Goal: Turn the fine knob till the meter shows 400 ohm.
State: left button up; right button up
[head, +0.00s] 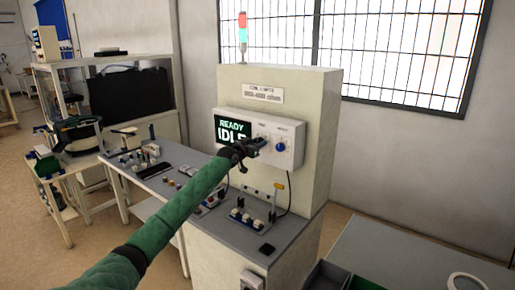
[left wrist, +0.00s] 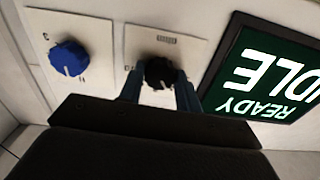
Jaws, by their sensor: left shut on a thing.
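A white control box (head: 298,152) on the tall cabinet carries a meter screen (head: 233,130) and two knobs. The screen reads READY and IDLE in white on green, also in the left wrist view (left wrist: 265,75), where it appears upside down. A black knob (left wrist: 158,71) sits beside the screen, and a blue knob (head: 281,145) sits farther right; the blue one also shows in the left wrist view (left wrist: 69,58). Knob labels are too small to read. My left gripper (head: 259,144) is shut on the black knob, fingers at its sides. My right gripper is out of view.
A signal tower (head: 243,30) stands on the cabinet. Below the box, a grey bench (head: 215,222) holds a fixture with several small white parts (head: 248,215). A long table with small items (head: 168,170) extends left. A grey table (head: 400,262) stands at the right front.

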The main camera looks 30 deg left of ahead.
pick_arm(q)
jog(key=shift+f+n+b, duration=0.1)
jog(key=shift+n+b, duration=0.25)
jog(key=shift+n, duration=1.55)
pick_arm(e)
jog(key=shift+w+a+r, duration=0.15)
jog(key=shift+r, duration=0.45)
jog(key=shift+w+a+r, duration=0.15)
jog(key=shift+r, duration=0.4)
pick_arm(q)
jog(key=o, duration=1)
jog(key=shift+c, duration=0.2)
jog(key=shift+s, duration=0.1)
jog(key=s+b, duration=0.3)
jog(key=s, duration=0.4)
jog(key=shift+s+a, duration=0.3)
jog(key=shift+a, duration=0.1)
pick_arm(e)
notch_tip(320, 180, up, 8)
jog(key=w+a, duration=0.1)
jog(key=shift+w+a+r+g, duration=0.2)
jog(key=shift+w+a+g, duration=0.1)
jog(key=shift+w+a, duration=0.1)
